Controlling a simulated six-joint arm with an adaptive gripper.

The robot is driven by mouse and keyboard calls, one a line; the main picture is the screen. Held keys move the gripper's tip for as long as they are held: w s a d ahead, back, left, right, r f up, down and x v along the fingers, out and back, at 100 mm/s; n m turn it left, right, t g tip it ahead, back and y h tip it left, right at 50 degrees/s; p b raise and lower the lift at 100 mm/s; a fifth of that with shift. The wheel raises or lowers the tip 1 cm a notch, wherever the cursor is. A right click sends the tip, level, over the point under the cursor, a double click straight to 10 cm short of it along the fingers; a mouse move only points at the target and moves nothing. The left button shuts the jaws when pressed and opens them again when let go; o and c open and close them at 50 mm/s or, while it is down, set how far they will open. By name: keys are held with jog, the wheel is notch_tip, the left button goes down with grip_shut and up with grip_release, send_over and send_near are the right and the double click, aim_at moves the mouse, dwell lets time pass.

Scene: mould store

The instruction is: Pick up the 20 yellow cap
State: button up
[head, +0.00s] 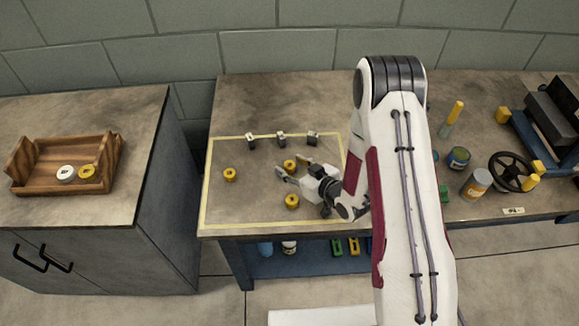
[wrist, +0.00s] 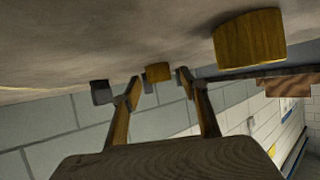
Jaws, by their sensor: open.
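Three yellow caps lie on the bench inside a pale yellow outline: a left cap (head: 230,174), a back cap (head: 290,166) and a front cap (head: 292,201). I cannot read a 20 on any of them. My gripper (head: 289,168) is open and low over the bench, pointing left, with its fingers close to the back cap. In the wrist view, my open fingers (wrist: 158,86) frame a small yellow cap (wrist: 158,72) lying beyond them. A larger, nearer yellow cap (wrist: 250,40) is to their right. I cannot match these surely to the head view. Nothing is visibly held.
Several small grey blocks (head: 281,139) stand along the back of the outline. Cans, a handwheel (head: 511,171) and a machine crowd the right side.

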aim_at(292, 168)
jog(key=c, duration=0.9)
jog(key=shift+r, duration=0.15)
jog(key=shift+r, duration=4.85)
